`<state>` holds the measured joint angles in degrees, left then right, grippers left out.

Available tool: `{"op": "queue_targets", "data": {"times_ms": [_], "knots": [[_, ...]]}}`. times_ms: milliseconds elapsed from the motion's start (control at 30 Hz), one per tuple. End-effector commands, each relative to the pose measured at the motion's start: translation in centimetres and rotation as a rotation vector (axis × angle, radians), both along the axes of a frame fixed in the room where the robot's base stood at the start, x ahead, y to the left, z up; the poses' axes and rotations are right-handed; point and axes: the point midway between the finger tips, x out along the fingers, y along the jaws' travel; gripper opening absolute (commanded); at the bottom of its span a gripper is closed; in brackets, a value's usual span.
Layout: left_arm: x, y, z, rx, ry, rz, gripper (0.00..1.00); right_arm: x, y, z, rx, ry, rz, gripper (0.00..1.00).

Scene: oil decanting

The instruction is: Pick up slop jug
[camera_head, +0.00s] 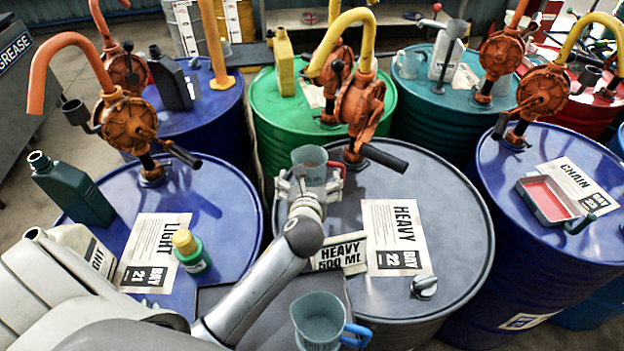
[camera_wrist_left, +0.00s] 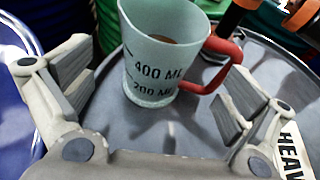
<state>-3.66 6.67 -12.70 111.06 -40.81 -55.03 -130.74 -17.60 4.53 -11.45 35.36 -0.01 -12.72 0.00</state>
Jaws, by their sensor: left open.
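A pale grey-green measuring jug with a red handle (camera_head: 310,165) stands upright on the grey HEAVY drum. In the left wrist view the jug (camera_wrist_left: 158,60) shows 400 ML and 200 ML marks and something brownish inside. My left gripper (camera_head: 306,190) is open just in front of this jug; its fingers are spread on either side, apart from it. A second jug with a blue handle (camera_head: 320,320) stands nearer, at the bottom middle. No slop label is readable on either jug. My right gripper is not in view.
The grey drum (camera_head: 455,235) carries an orange pump (camera_head: 360,105) behind the red-handled jug, with a crank (camera_head: 383,157) reaching right. A HEAVY 500 ML sign (camera_head: 340,255) stands beside my arm. A dark green bottle (camera_head: 70,188) and a small green bottle (camera_head: 190,252) stand on the blue drum left.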

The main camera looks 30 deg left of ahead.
Motion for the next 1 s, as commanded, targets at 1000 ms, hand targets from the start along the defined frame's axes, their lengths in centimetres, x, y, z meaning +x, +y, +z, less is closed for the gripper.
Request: {"op": "queue_targets", "data": {"times_ms": [1000], "knots": [[6.3, 3.0, -3.7, 0.0, 0.0, 0.0, 1.0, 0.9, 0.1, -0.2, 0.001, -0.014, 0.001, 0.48]]}}
